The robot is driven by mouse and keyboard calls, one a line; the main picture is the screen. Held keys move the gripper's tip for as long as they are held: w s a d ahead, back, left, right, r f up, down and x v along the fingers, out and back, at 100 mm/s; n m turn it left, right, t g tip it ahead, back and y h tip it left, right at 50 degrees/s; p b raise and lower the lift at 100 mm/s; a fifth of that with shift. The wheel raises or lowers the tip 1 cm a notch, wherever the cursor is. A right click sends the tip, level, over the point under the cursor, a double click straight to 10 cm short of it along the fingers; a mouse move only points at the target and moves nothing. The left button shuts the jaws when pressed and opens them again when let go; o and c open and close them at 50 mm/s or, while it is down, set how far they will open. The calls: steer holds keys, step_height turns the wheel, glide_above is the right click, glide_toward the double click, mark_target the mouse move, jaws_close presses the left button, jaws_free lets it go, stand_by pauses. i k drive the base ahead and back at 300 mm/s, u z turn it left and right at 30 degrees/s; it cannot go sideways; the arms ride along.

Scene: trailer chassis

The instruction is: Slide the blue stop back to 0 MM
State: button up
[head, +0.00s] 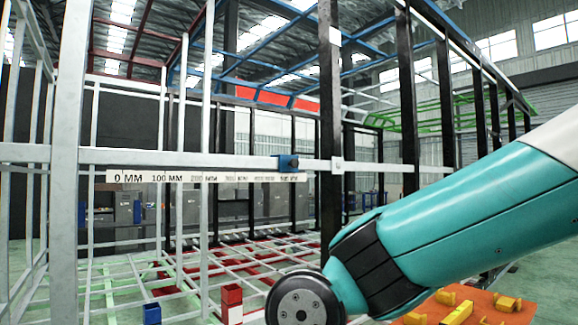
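The blue stop (287,163) sits on the white horizontal rail (230,160), near the right end of the scale strip. The white scale strip (205,177) hangs just below the rail. Its 0 MM mark is at the left end and 100 MM is just right of it; the marks farther right are too small to read surely. The stop is well to the right of 0 MM. My teal arm reaches in from the right, and its dark round end is low, below the stop and apart from it. No gripper fingers can be made out.
White and black upright posts (330,120) cross the rail. A red block (232,301) and a blue block (152,313) stand low in front. Yellow parts lie on an orange surface (520,316) at the lower right. The space just in front of the rail looks clear.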

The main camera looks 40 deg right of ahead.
mark_target(287, 164)
steer(key=k, duration=0.55)
steer(key=u, duration=0.5)
steer(key=i, duration=0.75)
steer(key=z, duration=0.55)
steer(key=i, duration=0.7)
steer(key=z, duration=0.6)
